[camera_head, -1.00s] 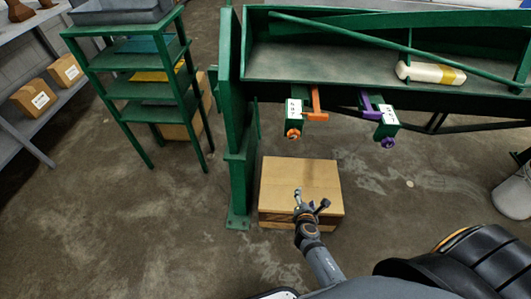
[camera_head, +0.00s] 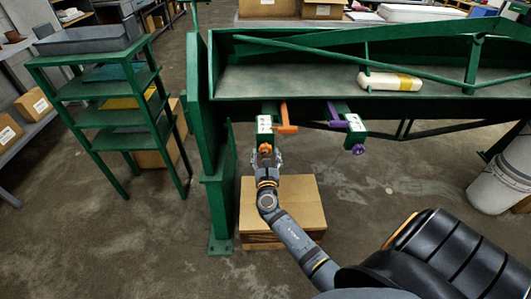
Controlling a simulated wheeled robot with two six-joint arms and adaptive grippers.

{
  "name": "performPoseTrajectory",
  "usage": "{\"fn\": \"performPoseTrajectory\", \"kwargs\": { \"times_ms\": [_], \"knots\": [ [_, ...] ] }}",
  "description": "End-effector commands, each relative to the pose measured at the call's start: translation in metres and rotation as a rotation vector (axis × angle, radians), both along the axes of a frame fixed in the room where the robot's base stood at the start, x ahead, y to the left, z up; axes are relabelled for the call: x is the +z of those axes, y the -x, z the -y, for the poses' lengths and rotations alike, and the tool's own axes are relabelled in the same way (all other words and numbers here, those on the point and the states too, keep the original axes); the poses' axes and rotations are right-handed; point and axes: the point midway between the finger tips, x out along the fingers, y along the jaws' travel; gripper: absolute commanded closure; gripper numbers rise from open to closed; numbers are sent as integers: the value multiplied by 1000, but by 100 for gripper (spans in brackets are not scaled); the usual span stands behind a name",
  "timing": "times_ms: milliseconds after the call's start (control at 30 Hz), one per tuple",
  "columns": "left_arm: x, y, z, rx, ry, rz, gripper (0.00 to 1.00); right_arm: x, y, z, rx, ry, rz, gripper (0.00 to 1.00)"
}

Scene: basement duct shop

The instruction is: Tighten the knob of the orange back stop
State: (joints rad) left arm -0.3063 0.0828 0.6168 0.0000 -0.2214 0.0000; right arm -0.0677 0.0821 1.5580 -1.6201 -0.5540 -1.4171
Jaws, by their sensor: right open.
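The orange back stop (camera_head: 285,118) is on the front of the green machine, beside a green block with a white label (camera_head: 264,124). Its orange knob (camera_head: 265,148) faces me below the label. My right gripper (camera_head: 266,157) is at the knob, with its fingers around or just beside it; whether they touch it I cannot tell. The fingers are open and partly hide the knob. A purple back stop (camera_head: 337,117) with a purple knob (camera_head: 358,150) is to the right. My left gripper is not in view.
A cardboard box (camera_head: 306,197) stands on the floor below my right arm. A green shelf rack (camera_head: 110,116) is at the left. A white roll with a yellow band (camera_head: 383,82) lies on the machine's bed. A white bucket (camera_head: 500,172) stands at the right.

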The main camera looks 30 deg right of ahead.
Motion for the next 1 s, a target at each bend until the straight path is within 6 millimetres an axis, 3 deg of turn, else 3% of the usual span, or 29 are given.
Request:
{"fn": "performPoseTrajectory", "kwargs": {
  "times_ms": [367,767,1000],
  "knots": [
    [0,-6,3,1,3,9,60,0,-9,6,0,0,0,35],
    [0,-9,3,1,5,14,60,0,-9,6,0,0,0,86],
    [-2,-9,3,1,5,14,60,-1,-9,6,0,-16,10,88]
  ]
}}
